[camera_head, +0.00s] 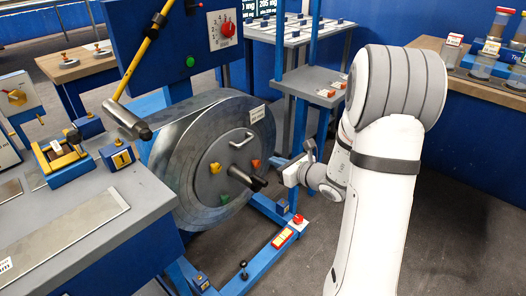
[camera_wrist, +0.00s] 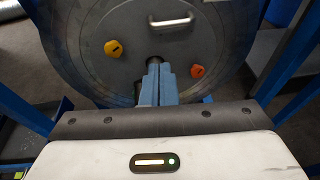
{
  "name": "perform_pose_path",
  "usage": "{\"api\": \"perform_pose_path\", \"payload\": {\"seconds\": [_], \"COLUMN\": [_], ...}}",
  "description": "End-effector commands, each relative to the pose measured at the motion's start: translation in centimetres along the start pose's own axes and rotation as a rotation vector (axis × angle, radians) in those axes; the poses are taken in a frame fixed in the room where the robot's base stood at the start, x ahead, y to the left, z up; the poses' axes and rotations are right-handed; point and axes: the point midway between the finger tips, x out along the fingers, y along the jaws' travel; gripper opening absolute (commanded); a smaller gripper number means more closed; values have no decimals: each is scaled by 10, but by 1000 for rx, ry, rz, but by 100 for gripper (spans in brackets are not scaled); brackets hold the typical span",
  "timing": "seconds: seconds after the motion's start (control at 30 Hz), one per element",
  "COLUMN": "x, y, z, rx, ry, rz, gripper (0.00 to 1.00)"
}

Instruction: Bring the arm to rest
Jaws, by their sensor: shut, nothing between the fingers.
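My white arm comes down from the right in the head view. It bends back so that my gripper (camera_head: 290,176) is just right of the large round steel drum. In the wrist view my gripper (camera_wrist: 155,82) has its two blue-grey fingers together with nothing between them. The fingers point at the hub of the drum face (camera_wrist: 105,68). In the head view a dark shaft (camera_head: 248,179) sticks out from the drum's disc (camera_head: 222,180), close left of the gripper. I cannot tell whether the fingertips touch it.
The disc carries a handle (camera_wrist: 171,21), a yellow knob (camera_wrist: 113,48) and an orange knob (camera_wrist: 197,71). A blue stand frame (camera_head: 262,262) is below. A grey-topped bench (camera_head: 130,222) is at left, a wooden table (camera_head: 470,85) at right. Floor (camera_head: 465,240) right of my arm is clear.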

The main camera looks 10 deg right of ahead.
Motion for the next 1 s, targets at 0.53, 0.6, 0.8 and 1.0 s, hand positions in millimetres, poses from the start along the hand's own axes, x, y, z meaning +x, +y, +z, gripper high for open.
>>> {"api": "perform_pose_path", "payload": {"seconds": [0.53, 0.6, 0.8, 1.0], "x": [-63, -85, -156, -224], "y": [144, 168, 208, 206], "z": [112, 126, 157, 190], "rx": [-646, -815, -1312, -1817], "ry": [117, 148, 242, 359], "rz": [523, 637, 938, 1188], "gripper": [0, 0, 0, 0]}}
